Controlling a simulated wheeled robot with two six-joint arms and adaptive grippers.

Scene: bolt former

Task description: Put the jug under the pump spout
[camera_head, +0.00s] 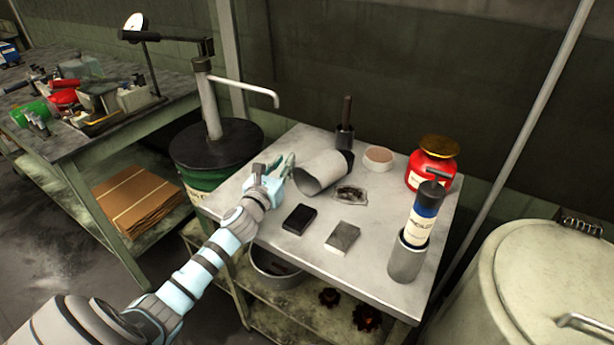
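A grey metal cylindrical vessel, which looks like the jug (321,173), lies tilted on its side on the pale worktable (290,240). My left gripper (287,166) is just left of it, close to its open end. Whether they touch, and how far the fingers are apart, is unclear. The pump (209,102) stands on a green drum (216,146) with a black lid, left of the table. Its thin pale spout (250,88) reaches right and bends down at the tip, with no vessel beneath. My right gripper is out of view.
A large pale bin (540,275) stands right.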

